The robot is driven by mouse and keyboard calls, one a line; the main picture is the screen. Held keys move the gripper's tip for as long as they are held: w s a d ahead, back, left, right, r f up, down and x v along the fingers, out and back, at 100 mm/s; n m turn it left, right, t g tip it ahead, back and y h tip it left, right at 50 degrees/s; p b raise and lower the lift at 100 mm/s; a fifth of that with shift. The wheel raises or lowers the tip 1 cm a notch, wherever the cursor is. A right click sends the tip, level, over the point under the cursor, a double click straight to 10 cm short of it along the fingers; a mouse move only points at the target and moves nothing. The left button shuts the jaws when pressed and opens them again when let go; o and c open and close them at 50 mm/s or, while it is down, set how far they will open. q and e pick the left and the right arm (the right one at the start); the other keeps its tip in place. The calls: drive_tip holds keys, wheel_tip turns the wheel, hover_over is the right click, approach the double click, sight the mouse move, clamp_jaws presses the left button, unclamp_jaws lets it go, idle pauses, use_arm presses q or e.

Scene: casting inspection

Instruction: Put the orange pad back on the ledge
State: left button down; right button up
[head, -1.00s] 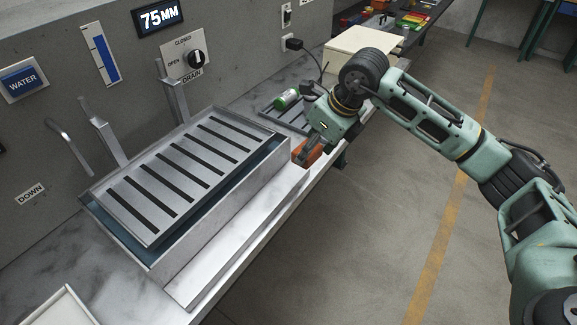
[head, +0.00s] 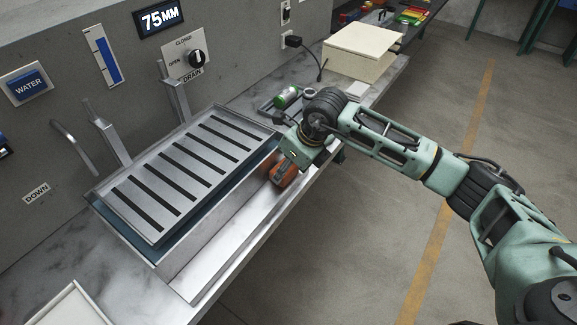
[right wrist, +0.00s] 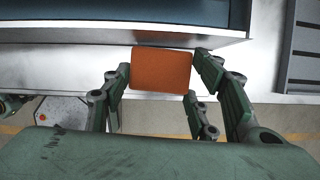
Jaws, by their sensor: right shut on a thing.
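The orange pad (head: 281,176) is between the fingers of my right gripper (head: 283,170), which is shut on it. In the right wrist view the pad (right wrist: 161,71) sits between the fingertips of the right gripper (right wrist: 162,78), its far edge close to the front wall of the tank. The ledge (head: 215,252) is the pale metal strip along the front of the tank; it also shows in the right wrist view (right wrist: 80,62). The pad is over the ledge's far right end; I cannot tell whether it touches.
The tank holds a slotted grate (head: 185,165). A green cylinder (head: 287,97) lies on a small rack behind the right gripper. A cream box (head: 358,55) stands farther back. A white tray (head: 68,308) is at front left. The ledge's left part is clear.

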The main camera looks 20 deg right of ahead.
drive_tip(key=shift+f, duration=0.2)
drive_tip(key=o, duration=1.1)
drive_tip(key=shift+r, duration=0.1)
